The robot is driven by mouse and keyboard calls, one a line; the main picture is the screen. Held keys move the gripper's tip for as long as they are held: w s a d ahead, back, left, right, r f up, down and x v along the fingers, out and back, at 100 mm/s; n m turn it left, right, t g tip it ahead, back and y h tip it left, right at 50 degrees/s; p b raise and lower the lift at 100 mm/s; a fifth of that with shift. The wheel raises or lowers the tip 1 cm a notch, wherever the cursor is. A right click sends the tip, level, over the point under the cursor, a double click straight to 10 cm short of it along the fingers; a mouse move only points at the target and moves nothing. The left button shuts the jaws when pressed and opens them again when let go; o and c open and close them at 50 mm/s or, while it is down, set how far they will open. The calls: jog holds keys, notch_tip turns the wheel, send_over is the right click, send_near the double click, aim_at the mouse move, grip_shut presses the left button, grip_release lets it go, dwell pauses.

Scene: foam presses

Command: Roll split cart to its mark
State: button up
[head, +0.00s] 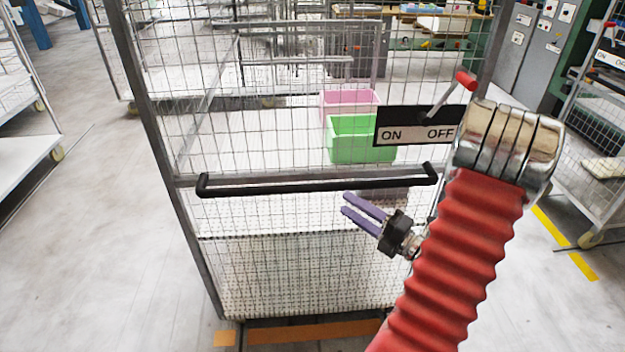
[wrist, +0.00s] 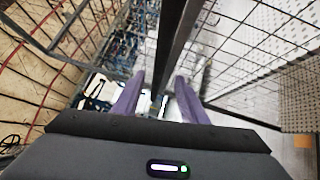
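The split cart is a tall wire-mesh cart (head: 150,95) straight ahead in the head view, with a black handle bar (head: 315,184) across its near side. A plate reading ON and OFF (head: 405,136) with a red-tipped lever is at its right. My gripper (head: 346,206), with purple fingers, is just below the right half of the handle. In the wrist view the fingers (wrist: 158,85) are apart, and a dark bar (wrist: 168,50) runs up between them in the picture. I cannot tell whether it lies within their grasp. Orange floor tape (head: 310,332) shows at the cart's near bottom edge.
A pink bin (head: 349,103) and a green bin (head: 358,140) show through the mesh. Another wire cart (head: 598,150) stands at the right beside yellow floor tape (head: 562,242). A white shelf cart (head: 25,150) stands at the left. The floor between it and the middle cart is clear.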

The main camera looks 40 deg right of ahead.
send_near(311, 181)
jog(key=w+a+r, duration=0.5)
jog(key=w+r, duration=0.1)
jog(key=shift+f, duration=0.15)
dwell(0.4)
jog(key=shift+c, duration=0.4)
grip_shut()
jog(key=shift+s+d+f, duration=0.1)
